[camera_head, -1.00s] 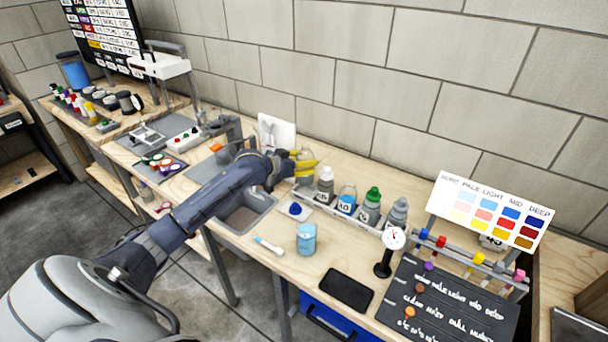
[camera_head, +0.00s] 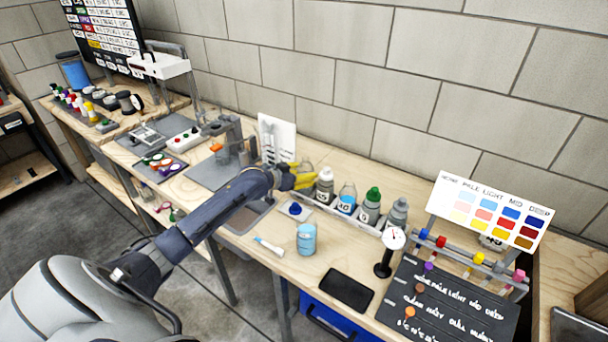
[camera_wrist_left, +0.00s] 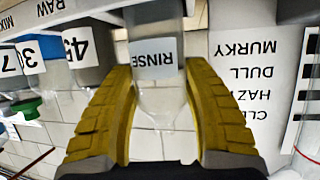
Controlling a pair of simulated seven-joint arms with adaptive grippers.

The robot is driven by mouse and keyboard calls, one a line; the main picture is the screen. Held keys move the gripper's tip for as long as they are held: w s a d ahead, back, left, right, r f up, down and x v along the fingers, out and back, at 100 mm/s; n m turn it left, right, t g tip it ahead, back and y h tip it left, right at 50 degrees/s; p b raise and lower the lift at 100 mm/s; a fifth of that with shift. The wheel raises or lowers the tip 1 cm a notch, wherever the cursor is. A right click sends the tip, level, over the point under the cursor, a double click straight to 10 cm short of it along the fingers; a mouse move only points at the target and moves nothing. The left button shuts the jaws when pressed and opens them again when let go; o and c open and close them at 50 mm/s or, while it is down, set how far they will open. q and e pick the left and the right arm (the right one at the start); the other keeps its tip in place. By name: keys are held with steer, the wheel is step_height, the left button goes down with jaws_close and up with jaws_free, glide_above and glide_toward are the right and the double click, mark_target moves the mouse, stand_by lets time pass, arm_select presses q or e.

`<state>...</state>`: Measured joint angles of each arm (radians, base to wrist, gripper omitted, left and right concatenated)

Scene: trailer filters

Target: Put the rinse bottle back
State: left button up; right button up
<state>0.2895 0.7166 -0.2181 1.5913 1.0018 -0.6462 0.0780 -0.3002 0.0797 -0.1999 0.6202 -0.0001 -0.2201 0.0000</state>
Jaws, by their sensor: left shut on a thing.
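The rinse bottle (camera_wrist_left: 158,92) is clear, with a white RINSE label, and stands between the yellow fingers of my left gripper (camera_head: 303,180), which is shut on it. In the head view the bottle (camera_head: 304,166) is mostly hidden behind the fingers, at the left end of the bottle row. The bottle rack (camera_wrist_left: 60,12) shows at the top left of the upside-down wrist view. The rinse bottle's label is near the level of the neighbouring 45 label. Whether its base touches the rack cannot be told. My right gripper is not in view.
A white card (camera_head: 278,137) stands behind on the left.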

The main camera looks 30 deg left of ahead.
arm_select(q)
steer(key=shift+f, duration=0.1)
steer(key=o, duration=1.2)
steer(key=shift+c, duration=0.2)
steer(key=v, duration=1.2)
